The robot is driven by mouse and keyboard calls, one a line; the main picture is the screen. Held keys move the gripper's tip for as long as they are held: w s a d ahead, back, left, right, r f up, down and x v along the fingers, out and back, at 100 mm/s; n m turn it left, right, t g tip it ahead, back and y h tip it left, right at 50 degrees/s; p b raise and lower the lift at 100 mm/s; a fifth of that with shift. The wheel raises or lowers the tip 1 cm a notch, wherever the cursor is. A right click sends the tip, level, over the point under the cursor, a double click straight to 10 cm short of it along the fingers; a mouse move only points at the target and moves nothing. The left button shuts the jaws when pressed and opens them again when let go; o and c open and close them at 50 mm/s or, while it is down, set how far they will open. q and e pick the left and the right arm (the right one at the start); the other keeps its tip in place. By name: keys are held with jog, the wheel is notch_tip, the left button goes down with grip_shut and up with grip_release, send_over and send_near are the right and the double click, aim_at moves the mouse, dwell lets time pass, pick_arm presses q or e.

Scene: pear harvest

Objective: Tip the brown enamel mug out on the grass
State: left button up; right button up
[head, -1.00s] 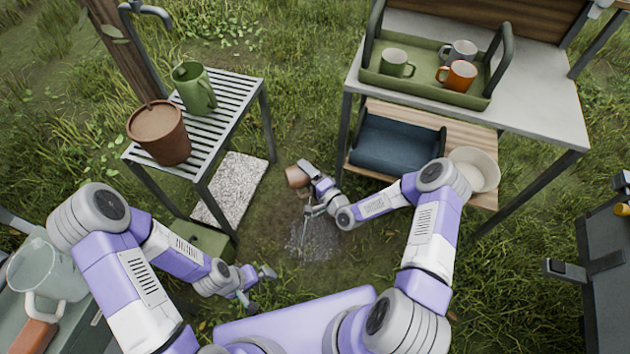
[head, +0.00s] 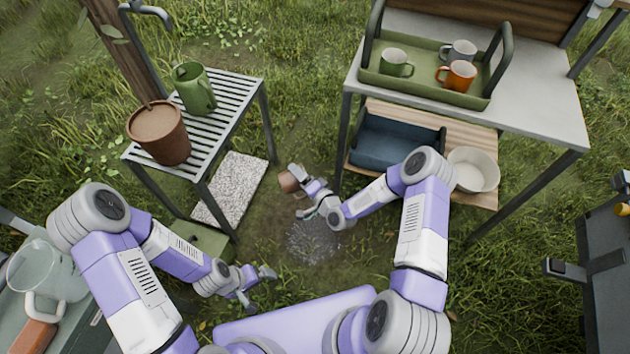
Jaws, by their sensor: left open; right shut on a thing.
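The brown mug (head: 287,183) is held above the ground between the slatted stand and the white table. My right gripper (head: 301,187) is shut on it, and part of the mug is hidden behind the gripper. The mug's exact tilt is hard to tell. My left gripper (head: 259,287) is open and empty, low in front of my base.
A slatted stand (head: 225,100) at left holds a green pitcher (head: 194,90) and a brown pot (head: 159,134). The white table (head: 545,105) at right holds a green tray (head: 425,88) with three mugs. Its lower shelf holds a blue bin (head: 395,145) and a cream bowl (head: 473,172).

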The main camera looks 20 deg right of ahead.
aim_at(285, 188)
jog(key=shift+a+f+n+g+h+p, duration=0.3)
jog(key=shift+a+n+h+p, duration=0.3)
jog(key=shift+n, duration=0.5)
jog(key=shift+a+f+n+h, duration=0.2)
jog(key=shift+f+n+h, duration=0.2)
jog(key=shift+n, duration=0.4)
jog(key=shift+a+f+n+g+h+p, duration=0.3)
jog(key=shift+a+f+n+h, duration=0.15)
jog(key=shift+n+h, duration=0.2)
jog(key=a+n, duration=0.1)
jog(key=a+f+n+h, duration=0.1)
jog(key=a, duration=0.1)
jog(key=shift+a+f+h, duration=0.1)
jog(key=shift+f+h, duration=0.05)
jog(key=shift+h, duration=0.1)
jog(key=shift+a+f+n+h+b, duration=0.35)
jog(key=shift+a+n+h, duration=0.2)
jog(key=shift+a+n, duration=0.15)
jog(key=shift+a+f+n+h+b, duration=0.25)
jog(key=shift+a+f+n+h, duration=0.05)
jog(key=shift+a+n+h, duration=0.3)
